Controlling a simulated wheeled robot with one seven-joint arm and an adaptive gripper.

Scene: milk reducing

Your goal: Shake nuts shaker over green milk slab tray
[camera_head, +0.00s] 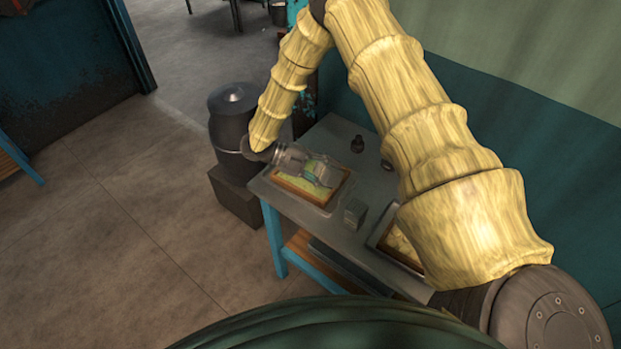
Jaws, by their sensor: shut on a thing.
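The green milk slab tray (283,185) lies at the left end of the table, a yellow-green slab in an orange-brown frame. My gripper (322,173) reaches in from the left and is over this tray, hiding part of the slab. It is shut on a small greyish thing between its fingers, which I take to be the nuts shaker. The shaker is too small and covered to tell its tilt or whether nuts fall. The height above the slab is hard to judge.
The grey table (345,180) has blue legs. On it are a small grey-green box (355,214), a dark shaker-like object (357,144), another dark object (387,165) and a second framed tray (399,246), partly behind my arm. A dark metal can (232,120) stands left of the table.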

